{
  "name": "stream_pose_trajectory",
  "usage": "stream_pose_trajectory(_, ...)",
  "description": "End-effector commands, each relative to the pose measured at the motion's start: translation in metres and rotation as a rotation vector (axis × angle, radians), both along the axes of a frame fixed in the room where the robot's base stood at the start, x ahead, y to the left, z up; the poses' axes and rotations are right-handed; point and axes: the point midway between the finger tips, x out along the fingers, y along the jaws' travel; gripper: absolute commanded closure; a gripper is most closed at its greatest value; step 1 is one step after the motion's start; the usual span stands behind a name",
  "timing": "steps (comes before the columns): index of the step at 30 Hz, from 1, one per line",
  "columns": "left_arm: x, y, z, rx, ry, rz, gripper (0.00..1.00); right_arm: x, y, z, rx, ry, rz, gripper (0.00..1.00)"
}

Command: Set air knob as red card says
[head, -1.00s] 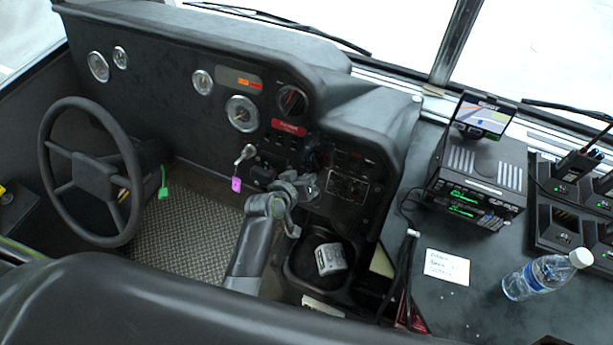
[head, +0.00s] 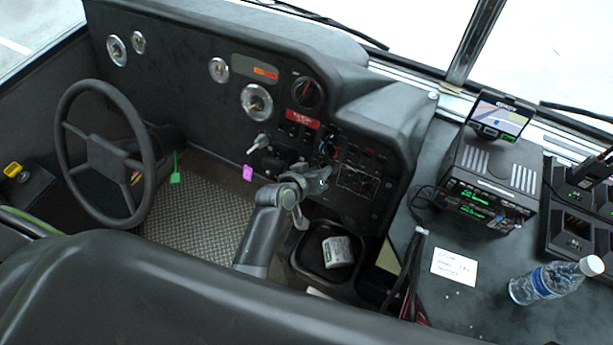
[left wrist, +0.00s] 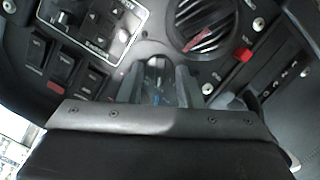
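A small red card (head: 305,118) with pale lettering, too small to read, is on the dashboard. A round black knob (head: 308,92) with a red mark sits just above it; I cannot tell whether this is the air knob. My left gripper (head: 322,178) is in front of the lower dashboard, below and right of the card, by a white-outlined panel (head: 357,181). In the left wrist view its two fingers (left wrist: 160,88) stand apart with nothing clearly held. That view also shows a round slatted dial (left wrist: 205,25) and a small knob (left wrist: 65,17). My right gripper is not visible.
A steering wheel (head: 105,155) is at left. A key with a purple tag (head: 248,173) hangs left of the gripper. A seat back (head: 180,290) fills the front.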

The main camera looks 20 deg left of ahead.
Motion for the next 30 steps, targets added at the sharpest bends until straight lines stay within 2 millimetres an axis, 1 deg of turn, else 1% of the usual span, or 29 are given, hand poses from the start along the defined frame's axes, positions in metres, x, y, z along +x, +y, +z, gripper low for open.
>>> stream_pose_trajectory(5, -0.014, 0.005, 0.013, -0.001, 0.002, 0.001, 0.68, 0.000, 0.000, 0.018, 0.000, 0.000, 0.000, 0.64)
stream_pose_trajectory(8, -0.026, 0.009, 0.022, -0.001, 0.002, 0.003, 0.68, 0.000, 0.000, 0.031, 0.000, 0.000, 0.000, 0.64)
stream_pose_trajectory(17, -0.070, 0.024, 0.050, 0.000, 0.003, 0.003, 0.68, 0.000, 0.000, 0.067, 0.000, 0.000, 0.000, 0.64)
stream_pose_trajectory(21, -0.093, 0.032, 0.065, 0.000, 0.003, 0.002, 0.68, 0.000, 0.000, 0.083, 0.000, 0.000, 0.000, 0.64)
stream_pose_trajectory(27, -0.122, 0.042, 0.082, 0.000, 0.003, 0.002, 0.68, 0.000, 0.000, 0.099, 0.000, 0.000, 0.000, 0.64)
stream_pose_trajectory(30, -0.132, 0.045, 0.087, 0.000, 0.003, 0.002, 0.68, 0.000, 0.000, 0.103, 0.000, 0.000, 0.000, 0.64)
